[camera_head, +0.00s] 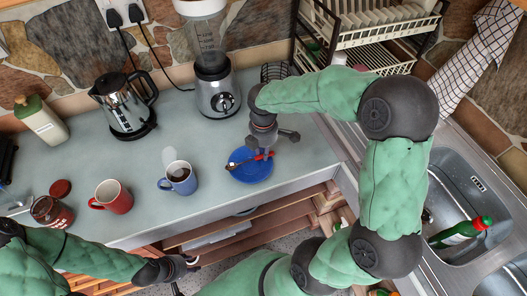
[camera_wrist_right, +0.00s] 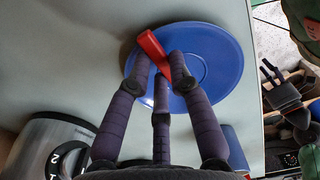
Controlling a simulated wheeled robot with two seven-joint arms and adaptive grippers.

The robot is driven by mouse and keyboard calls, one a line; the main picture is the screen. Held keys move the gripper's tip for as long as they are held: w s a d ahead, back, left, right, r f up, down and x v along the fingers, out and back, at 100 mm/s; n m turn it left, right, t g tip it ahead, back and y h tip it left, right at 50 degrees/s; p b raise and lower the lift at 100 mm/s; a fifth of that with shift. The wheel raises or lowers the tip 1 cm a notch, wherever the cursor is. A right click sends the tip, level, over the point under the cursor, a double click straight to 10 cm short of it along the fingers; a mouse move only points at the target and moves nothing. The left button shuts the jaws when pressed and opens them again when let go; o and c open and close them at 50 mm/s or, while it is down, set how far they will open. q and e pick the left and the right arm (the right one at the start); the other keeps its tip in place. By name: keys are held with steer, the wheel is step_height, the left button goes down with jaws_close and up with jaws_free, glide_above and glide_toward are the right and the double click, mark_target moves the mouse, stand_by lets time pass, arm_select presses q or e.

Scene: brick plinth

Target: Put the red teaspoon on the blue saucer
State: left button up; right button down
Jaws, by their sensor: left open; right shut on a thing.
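The blue saucer (camera_head: 252,177) lies on the grey counter near its front edge. It also shows in the right wrist view (camera_wrist_right: 215,68). My right gripper (camera_head: 264,152) points down over the saucer, shut on the red teaspoon (camera_head: 266,156). In the right wrist view the fingers (camera_wrist_right: 161,62) close around the red handle (camera_wrist_right: 149,44), with the saucer right behind it. In the head view the spoon's other end reaches over the saucer's left part; I cannot tell whether it touches. My left gripper (camera_head: 190,262) is open and empty, low in front of the counter.
A blue mug (camera_head: 180,183) with dark drink stands left of the saucer, then a red mug (camera_head: 112,199) and a jar (camera_head: 48,211). A kettle (camera_head: 123,108) and a blender (camera_head: 217,92) stand behind. A dish rack (camera_head: 375,35) and sink (camera_head: 465,185) are right.

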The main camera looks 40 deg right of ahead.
steer(key=shift+f, duration=0.5)
steer(key=c, duration=1.1)
jaws_free()
steer(key=shift+r, duration=0.1)
step_height(320, 180, up, 13)
steer(key=p, duration=0.3)
